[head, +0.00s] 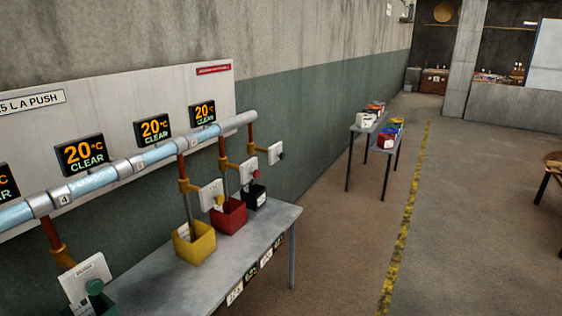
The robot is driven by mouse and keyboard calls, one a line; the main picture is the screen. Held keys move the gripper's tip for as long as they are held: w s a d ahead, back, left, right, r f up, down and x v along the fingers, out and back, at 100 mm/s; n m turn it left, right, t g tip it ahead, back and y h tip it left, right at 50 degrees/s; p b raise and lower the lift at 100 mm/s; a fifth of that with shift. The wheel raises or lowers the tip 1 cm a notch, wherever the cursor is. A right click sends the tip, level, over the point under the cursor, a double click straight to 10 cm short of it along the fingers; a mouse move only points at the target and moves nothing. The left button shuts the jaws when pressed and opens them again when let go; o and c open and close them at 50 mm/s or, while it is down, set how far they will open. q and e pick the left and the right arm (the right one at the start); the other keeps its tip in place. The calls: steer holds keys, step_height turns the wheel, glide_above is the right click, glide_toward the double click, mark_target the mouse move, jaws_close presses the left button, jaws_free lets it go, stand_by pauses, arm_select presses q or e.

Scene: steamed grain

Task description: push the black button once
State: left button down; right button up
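The black button (281,156) is a small dark knob on the white plate (273,153) at the far end of the pipe row. It sits above and right of the black box (255,196). It is small here, and I cannot tell whether it is pressed. Neither of my grippers is in view.
The grey table (243,250) along the wall also holds a red box (229,216), a yellow box (195,242) and a green box (105,308). Other plates carry red (256,174), yellow (219,200) and green (95,287) buttons. Open floor lies right of the table.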

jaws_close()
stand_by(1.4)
